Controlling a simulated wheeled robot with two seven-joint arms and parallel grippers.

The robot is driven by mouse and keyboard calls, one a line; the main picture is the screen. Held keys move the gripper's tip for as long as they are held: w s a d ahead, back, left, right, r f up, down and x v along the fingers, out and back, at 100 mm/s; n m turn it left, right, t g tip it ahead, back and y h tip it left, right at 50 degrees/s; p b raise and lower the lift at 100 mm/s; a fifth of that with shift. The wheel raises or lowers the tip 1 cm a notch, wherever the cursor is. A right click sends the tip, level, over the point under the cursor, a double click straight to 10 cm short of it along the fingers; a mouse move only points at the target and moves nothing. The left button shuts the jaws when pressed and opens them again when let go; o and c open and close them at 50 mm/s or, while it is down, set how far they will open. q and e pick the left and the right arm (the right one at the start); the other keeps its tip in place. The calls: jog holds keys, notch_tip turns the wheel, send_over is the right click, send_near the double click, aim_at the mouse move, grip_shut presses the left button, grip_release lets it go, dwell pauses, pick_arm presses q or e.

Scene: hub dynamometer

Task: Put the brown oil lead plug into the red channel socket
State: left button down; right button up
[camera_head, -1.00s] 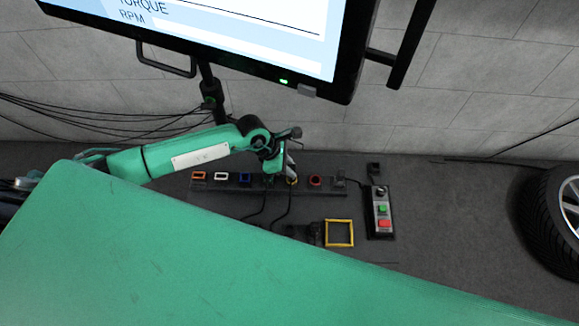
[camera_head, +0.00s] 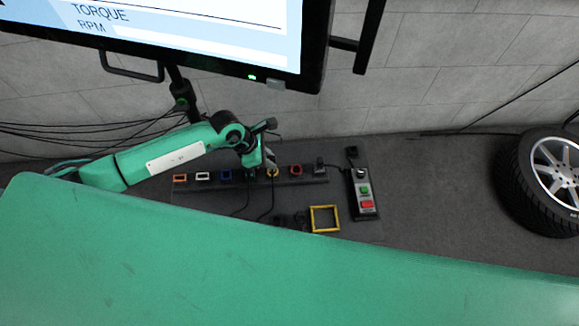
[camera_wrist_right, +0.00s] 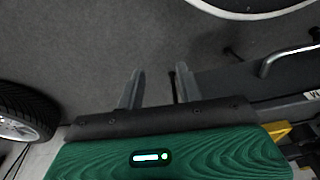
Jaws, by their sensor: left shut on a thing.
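The red channel socket (camera_head: 296,170) sits toward the right of a dark strip in the head view, and nothing covers it. My left gripper (camera_head: 269,160) is at the yellow socket (camera_head: 272,173), just left of the red one. It is shut on a small lead plug, mostly hidden by the fingers. I cannot make out its brown colour or whether it touches the yellow socket. A dark cable runs down below it. My right gripper (camera_wrist_right: 158,88) shows in the right wrist view, with its fingers apart and nothing between them, above grey floor.
Orange (camera_head: 180,178), white (camera_head: 203,176) and blue (camera_head: 226,174) sockets lie to the left. A black plug (camera_head: 319,166) stands at the strip's right end. A button box (camera_head: 363,194) and yellow frame (camera_head: 324,218) lie nearby. The monitor (camera_head: 200,45) hangs above; a wheel (camera_head: 545,180) is at right.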

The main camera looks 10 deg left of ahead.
pick_arm(q)
jog(key=s+d+p, duration=0.2)
jog(key=s+p, duration=0.1)
jog(key=s, duration=0.4)
dwell(0.7)
jog(key=shift+d, duration=0.15)
jog(key=w+d, duration=0.2)
jog(key=d, duration=0.5)
jog(key=shift+b, duration=0.4)
dwell(0.4)
jog(key=shift+w, duration=0.1)
jog(key=w+a+b, duration=0.2)
jog(key=w+b, duration=0.2)
jog(key=w, duration=0.3)
jog(key=shift+w, duration=0.25)
dwell(0.7)
jog(key=shift+a, duration=0.1)
jog(key=shift+f+b, duration=0.35)
jog(key=shift+f, duration=0.1)
